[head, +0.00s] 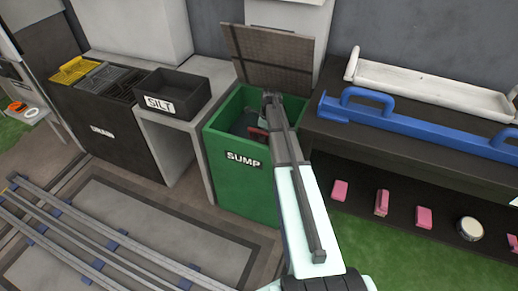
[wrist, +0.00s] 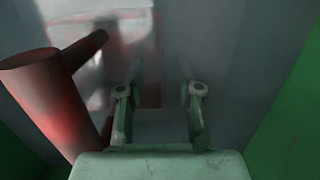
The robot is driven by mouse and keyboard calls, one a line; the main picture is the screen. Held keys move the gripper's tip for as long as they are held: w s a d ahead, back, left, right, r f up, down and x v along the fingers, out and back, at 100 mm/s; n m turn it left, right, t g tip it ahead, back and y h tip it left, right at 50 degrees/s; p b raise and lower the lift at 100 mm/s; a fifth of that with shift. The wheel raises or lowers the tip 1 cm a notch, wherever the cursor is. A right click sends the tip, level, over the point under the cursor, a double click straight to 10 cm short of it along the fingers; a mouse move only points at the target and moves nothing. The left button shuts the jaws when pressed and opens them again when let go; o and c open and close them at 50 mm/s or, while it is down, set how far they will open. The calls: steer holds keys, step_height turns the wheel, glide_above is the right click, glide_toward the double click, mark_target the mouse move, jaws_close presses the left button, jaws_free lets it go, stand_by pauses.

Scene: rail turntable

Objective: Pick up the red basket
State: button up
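The green sump bin (head: 240,190) stands open with its lid raised, and my arm reaches down into it. In the head view a small red part (head: 256,134) shows inside the bin beside my arm; most of it is hidden. In the wrist view a thick red tube with a side bar (wrist: 45,100) stands close at the left, apparently part of the red basket; its full shape cannot be seen. My gripper (wrist: 160,82) is open, its two fingers apart with nothing clearly between them. The red tube is to the left of the fingers.
The bin's green walls (wrist: 292,110) are close on both sides. The raised lid (head: 268,58) stands behind my arm. A black silt tray (head: 180,88) is on the left; a dark bench with a blue handled bar (head: 420,120) and a white tray (head: 430,85) is on the right.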

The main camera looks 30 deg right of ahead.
steer(key=f+b, duration=0.2)
steer(key=f, duration=0.1)
steer(key=f+b, duration=0.1)
steer(key=b, duration=0.1)
steer(key=shift+w+a+f, duration=0.15)
steer(key=shift+w+f, duration=0.15)
steer(key=shift+f, duration=0.1)
jaws_close()
